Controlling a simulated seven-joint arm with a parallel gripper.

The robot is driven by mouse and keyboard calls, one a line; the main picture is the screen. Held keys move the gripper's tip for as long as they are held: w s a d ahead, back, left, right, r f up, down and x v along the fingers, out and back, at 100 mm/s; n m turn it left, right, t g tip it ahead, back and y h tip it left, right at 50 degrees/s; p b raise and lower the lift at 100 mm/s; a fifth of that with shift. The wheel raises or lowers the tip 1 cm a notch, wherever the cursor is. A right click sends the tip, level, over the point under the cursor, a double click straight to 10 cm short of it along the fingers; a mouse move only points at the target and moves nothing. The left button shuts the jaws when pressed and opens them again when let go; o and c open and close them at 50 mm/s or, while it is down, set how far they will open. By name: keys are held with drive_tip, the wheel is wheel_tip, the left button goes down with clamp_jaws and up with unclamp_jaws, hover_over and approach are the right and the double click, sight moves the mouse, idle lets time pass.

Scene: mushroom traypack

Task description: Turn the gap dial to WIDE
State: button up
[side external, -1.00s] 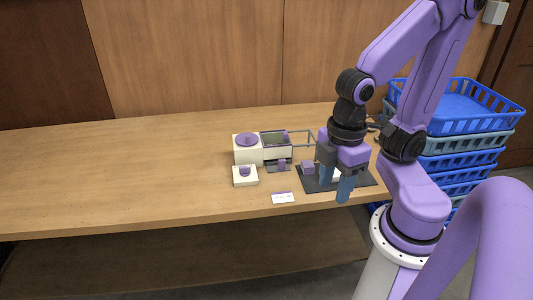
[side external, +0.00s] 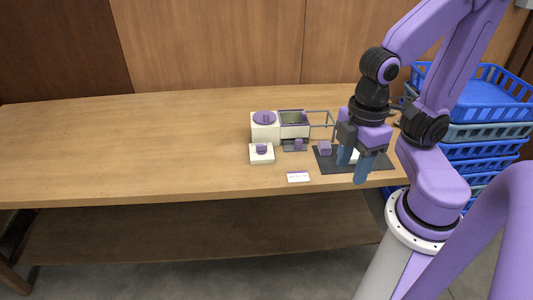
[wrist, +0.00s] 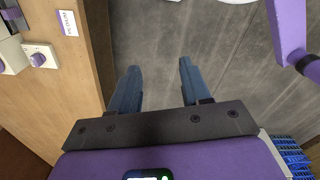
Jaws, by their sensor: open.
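A cream box with a round purple dial on top (side external: 265,118) stands on the table. In front of it is a small white box with a purple knob (side external: 262,150). The purple knob also shows at the left of the wrist view (wrist: 38,60). My gripper (side external: 353,171) is open and empty, fingers down, well to the right of both dials near the table's front edge. In the wrist view my fingertips (wrist: 158,65) are apart over the grey floor.
A cream tray-like bin (side external: 295,130) adjoins the cream box. A dark mat (side external: 379,162) with a purple block (side external: 324,148) lies behind my gripper. A small label card (side external: 298,177) lies in front. Blue crates (side external: 487,151) are stacked at right. The table's left is clear.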

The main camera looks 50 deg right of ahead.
idle(0.3)
drive_tip(key=o, duration=0.4)
drive_tip(key=shift+w+f, duration=0.1)
drive_tip(key=n+t+h, duration=0.9)
drive_tip(key=n+h, duration=0.1)
drive_tip(key=n, duration=0.4)
hover_over(262, 146)
drive_tip(key=s+a, duration=1.1)
wheel_tip(262, 146, down, 17)
drive_tip(key=x, duration=1.7)
drive_tip(key=shift+w+d+f, duration=0.1)
drive_tip(key=shift+w+f, duration=0.05)
drive_tip(key=shift+w, duration=0.25)
drive_tip(key=shift+n, duration=0.3)
drive_tip(key=c, duration=1)
